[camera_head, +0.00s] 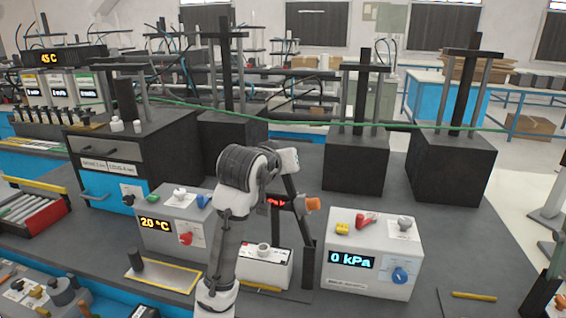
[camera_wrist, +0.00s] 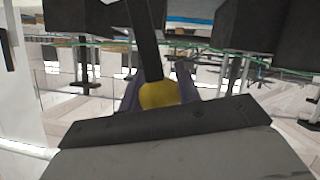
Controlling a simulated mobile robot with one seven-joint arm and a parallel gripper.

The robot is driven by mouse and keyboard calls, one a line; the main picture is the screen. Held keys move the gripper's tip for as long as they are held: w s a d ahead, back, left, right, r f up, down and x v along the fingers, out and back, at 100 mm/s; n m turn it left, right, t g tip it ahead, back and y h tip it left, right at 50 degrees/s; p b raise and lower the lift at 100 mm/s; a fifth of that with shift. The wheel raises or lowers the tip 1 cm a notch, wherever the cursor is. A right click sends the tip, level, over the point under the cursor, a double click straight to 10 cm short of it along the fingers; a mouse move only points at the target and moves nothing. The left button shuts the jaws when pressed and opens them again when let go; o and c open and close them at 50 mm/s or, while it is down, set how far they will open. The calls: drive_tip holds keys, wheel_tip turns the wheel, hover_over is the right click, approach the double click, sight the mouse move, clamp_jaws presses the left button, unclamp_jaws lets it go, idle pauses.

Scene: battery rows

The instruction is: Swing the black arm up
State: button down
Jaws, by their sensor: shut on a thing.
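A black arm (camera_wrist: 146,42) runs down from the top of the wrist view to a rounded yellow knob (camera_wrist: 158,95). My gripper (camera_wrist: 159,90) has its dark purplish fingers on both sides of this knob and is shut on it. In the head view my grey and white arm reaches over the bench to a slim black frame. The dark bars there overlap, so the black arm is hard to separate from the frame and my wrist. My fingertips are not clear in that view.
A white box reading 0 kPa (camera_head: 370,262) stands right of my arm, and one reading 20 °C (camera_head: 168,222) stands left. A small white unit (camera_head: 263,267) sits low beside my arm. Black blocks with posts (camera_head: 352,165) stand behind. A green cable (camera_head: 420,126) crosses the back.

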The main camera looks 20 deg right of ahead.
drive_tip(key=shift+d+r, duration=0.15)
drive_tip(key=shift+r, duration=0.05)
drive_tip(key=c, duration=1)
unclamp_jaws()
drive_tip(key=shift+s+d, duration=0.15)
drive_tip(key=shift+f, duration=0.1)
drive_tip(key=shift+a, duration=0.2)
drive_tip(key=b+v, duration=0.3)
drive_tip(key=v, duration=1)
drive_tip(key=shift+s+a+b, duration=0.15)
drive_tip(key=shift+s+b, duration=0.15)
drive_tip(key=shift+b, duration=0.1)
